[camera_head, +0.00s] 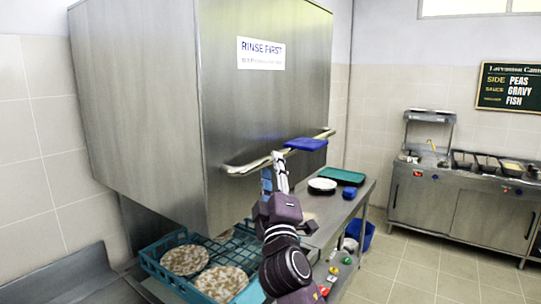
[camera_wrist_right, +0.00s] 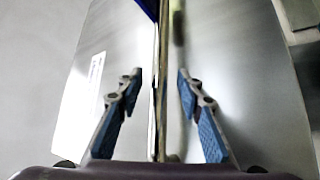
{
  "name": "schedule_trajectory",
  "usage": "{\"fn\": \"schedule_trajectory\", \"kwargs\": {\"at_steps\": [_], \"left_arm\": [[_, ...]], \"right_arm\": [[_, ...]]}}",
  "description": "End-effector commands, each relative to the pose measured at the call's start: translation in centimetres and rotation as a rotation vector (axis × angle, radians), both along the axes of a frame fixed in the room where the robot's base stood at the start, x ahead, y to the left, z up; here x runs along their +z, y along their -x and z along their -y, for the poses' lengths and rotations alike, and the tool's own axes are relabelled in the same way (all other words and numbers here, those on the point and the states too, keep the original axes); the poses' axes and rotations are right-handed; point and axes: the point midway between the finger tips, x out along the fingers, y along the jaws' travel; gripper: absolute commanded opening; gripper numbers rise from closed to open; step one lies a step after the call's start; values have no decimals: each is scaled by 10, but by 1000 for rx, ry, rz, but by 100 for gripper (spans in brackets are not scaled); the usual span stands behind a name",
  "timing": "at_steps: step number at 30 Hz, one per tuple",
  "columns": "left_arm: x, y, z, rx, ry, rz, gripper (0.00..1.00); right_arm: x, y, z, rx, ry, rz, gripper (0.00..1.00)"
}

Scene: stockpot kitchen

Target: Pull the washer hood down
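The washer hood (camera_head: 150,110) is a large steel box with a "RINSE FIRST" sign, raised above a blue rack. Its handle bar (camera_head: 245,168) runs along the lower front edge and also shows in the right wrist view (camera_wrist_right: 162,60). My right gripper (camera_head: 274,168) is at the bar, left of its middle. In the right wrist view the fingers (camera_wrist_right: 159,82) are spread, one on each side of the bar, with gaps visible. I cannot tell how deep the bar sits between them. My left gripper is not in view.
The blue rack (camera_head: 158,270) under the hood holds speckled plates (camera_head: 185,260). A flat blue thing (camera_head: 306,144) appears at the bar's right part. A steel table (camera_head: 335,207) with a green tray (camera_head: 342,176) stands to the right. Floor (camera_head: 410,270) is clear further right.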

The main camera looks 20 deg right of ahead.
Motion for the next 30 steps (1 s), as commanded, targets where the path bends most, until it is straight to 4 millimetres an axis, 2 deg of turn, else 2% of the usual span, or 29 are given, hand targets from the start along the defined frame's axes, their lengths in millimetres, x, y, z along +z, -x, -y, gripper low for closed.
{"fn": "schedule_trajectory", "kwargs": {"at_steps": [3, 9, 19, 28, 30], "left_arm": [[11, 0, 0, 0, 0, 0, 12], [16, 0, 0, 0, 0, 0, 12], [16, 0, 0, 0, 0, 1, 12], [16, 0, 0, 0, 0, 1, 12], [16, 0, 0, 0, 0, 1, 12]], "right_arm": [[10, -16, 4, -1, -1, -3, 34], [14, -31, 7, 0, -2, -2, 34], [14, -34, 8, 1, -3, -2, 34], [13, -34, 8, 2, -3, -3, 2], [13, -34, 8, 2, -3, -3, 0]]}}
